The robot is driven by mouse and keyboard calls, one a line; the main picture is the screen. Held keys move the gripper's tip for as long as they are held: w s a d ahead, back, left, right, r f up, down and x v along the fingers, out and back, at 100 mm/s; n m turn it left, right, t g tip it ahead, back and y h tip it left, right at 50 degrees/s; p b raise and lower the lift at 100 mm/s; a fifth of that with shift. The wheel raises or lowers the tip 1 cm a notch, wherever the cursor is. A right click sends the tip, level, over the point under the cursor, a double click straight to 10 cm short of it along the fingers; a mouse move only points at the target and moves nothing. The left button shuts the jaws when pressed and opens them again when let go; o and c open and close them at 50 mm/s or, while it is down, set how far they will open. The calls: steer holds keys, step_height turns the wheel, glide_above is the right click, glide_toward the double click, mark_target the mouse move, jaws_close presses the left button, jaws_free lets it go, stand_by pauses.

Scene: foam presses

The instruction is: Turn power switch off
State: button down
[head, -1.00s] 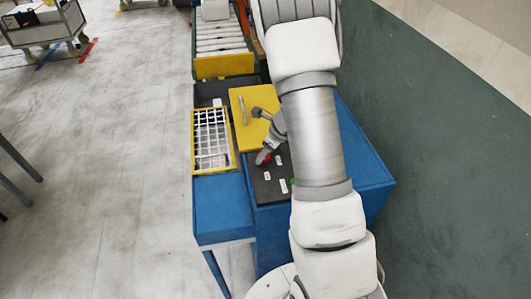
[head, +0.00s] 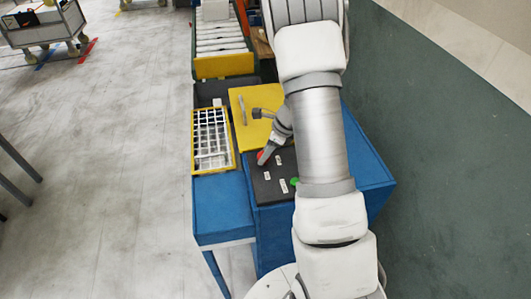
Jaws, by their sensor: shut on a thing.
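The control panel (head: 262,190) is a black surface on the front of the blue machine, with several small white labels. A small red switch part (head: 261,155) shows at the panel's left edge, right at the fingertips of my gripper (head: 264,158). My gripper reaches down and left from under my arm and is shut on this red part. The fingers cover most of it, so its exact shape and position are hidden. A green button (head: 295,182) sits lower right on the panel, beside my arm. My arm hides the panel's right side.
A yellow plate (head: 240,103) with a grey handle lies behind the panel. A yellow-framed white grid (head: 211,140) is to its left. A roller conveyor (head: 220,40) runs away at the back. The floor to the left is open.

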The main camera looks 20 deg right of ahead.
steer(key=n, duration=0.2)
steer(key=n+g, duration=0.1)
steer(key=shift+w+d+f+n+y, duration=0.1)
steer(key=shift+w+n+y, duration=0.05)
steer(key=shift+n+y, duration=0.25)
steer(key=n+g+b, duration=0.1)
steer(key=n, duration=0.2)
steer(key=shift+w+n+g, duration=0.1)
steer(key=shift+n+g, duration=0.2)
steer(key=n+g+b, duration=0.1)
steer(key=n, duration=0.2)
steer(key=shift+n, duration=0.3)
steer(key=shift+w+n+g, duration=0.15)
steer(key=shift+n+g, duration=0.65)
steer(key=shift+n, duration=0.8)
steer(key=shift+n+h, duration=0.3)
steer(key=shift+c, duration=1.4)
jaws_free()
